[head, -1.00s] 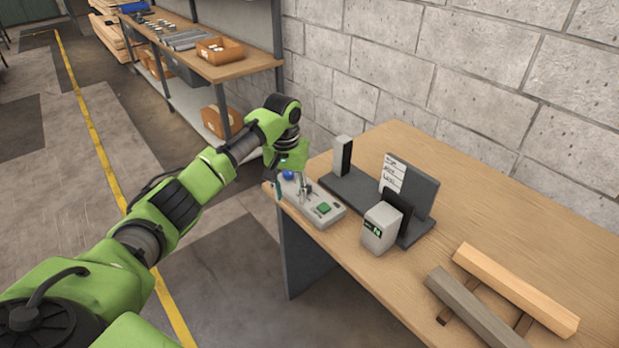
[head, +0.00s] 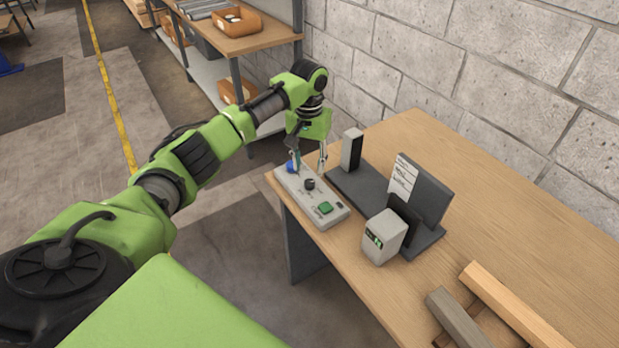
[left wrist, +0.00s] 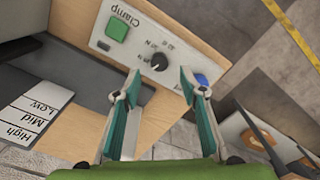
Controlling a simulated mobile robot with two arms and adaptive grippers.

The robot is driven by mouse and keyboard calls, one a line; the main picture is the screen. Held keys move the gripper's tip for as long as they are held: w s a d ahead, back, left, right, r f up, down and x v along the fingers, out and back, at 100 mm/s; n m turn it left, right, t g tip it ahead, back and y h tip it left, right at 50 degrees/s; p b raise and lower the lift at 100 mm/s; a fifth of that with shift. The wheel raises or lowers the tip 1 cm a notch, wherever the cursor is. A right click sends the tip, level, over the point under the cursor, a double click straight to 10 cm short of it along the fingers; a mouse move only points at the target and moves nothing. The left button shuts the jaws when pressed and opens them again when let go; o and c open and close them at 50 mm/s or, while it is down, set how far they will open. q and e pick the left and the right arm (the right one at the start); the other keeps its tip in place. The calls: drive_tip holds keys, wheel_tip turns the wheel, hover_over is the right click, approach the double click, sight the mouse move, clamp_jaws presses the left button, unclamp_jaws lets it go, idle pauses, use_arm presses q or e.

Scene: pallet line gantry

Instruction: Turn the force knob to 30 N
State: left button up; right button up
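The control box (head: 301,191) is a grey panel on the near left corner of the workbench. It carries the black force knob (head: 310,184), a green button (head: 325,208) and a blue button (head: 291,167). In the left wrist view the knob (left wrist: 159,62) shows a light pointer mark, with small upside-down labels around it too blurred to read surely. My left gripper (left wrist: 160,76) is open and empty, its teal fingers apart on either side of the knob in that view. In the head view the left gripper (head: 309,164) hangs above the box, clear of the knob. My right gripper is not in view.
A dark fixture (head: 362,192) with a High/Mid/Low card (head: 403,178) stands right of the box. A small grey display unit (head: 384,237) stands in front of it. Wooden bars (head: 510,303) lie at the lower right. The bench's far middle is clear. A block wall is behind.

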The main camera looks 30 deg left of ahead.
sight(309, 182)
use_arm(q)
wheel_tip(309, 182, down, 6)
drive_tip(key=shift+w+f, duration=0.1)
drive_tip(key=shift+f, duration=0.4)
clamp_jaws()
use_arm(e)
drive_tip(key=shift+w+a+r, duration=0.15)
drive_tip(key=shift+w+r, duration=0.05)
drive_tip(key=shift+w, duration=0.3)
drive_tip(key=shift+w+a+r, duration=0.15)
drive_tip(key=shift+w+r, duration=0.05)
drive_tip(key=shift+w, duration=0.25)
